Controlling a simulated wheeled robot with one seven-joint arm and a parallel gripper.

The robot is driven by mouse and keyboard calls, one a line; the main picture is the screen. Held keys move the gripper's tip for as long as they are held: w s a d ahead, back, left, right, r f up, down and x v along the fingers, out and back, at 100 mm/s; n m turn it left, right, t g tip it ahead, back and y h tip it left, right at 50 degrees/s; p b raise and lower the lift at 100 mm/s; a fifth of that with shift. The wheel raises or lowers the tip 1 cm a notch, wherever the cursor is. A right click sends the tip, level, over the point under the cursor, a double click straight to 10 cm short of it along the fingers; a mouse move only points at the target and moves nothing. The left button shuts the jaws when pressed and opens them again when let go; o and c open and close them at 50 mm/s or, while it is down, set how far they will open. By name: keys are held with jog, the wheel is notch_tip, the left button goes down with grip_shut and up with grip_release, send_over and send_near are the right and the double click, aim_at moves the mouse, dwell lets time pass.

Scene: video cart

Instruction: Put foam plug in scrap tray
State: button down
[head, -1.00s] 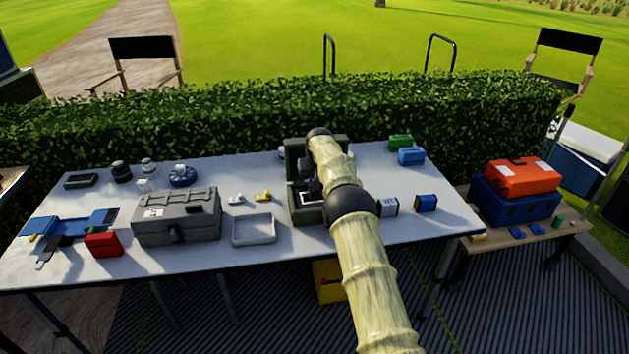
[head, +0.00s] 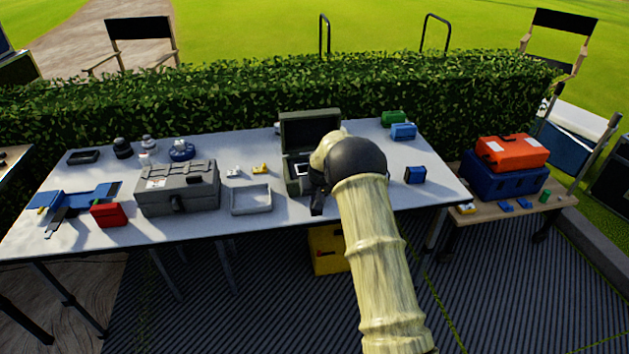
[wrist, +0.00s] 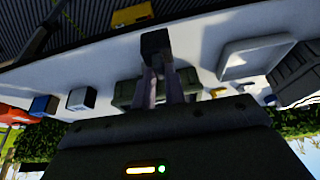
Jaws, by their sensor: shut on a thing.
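The foam plug (wrist: 154,42) is a small dark block between my gripper's fingertips (wrist: 158,68) in the wrist view. My gripper is shut on it and holds it up, clear of the table. In the head view my gripper (head: 317,196) is small and dark at the front of the open green case, partly hidden by my arm. A shallow, empty grey tray (head: 250,211), which looks like the scrap tray, lies on the table left of my gripper. It also shows at the upper right of the wrist view (wrist: 226,66).
The open green case (head: 285,117) stands behind my gripper, its lid up. A grey toolbox (head: 177,192) stands left of the tray. Small white (head: 234,171) and yellow (head: 260,168) pieces lie behind the tray. A blue box (head: 415,175) is at right.

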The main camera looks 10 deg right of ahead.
jog(key=s+f, duration=0.6)
jog(key=s, duration=0.6)
jog(key=s+f, duration=0.6)
jog(key=s, duration=0.7)
jog(key=shift+s+a+f, duration=0.25)
jog(key=shift+a+f, duration=0.05)
jog(key=shift+a, duration=0.05)
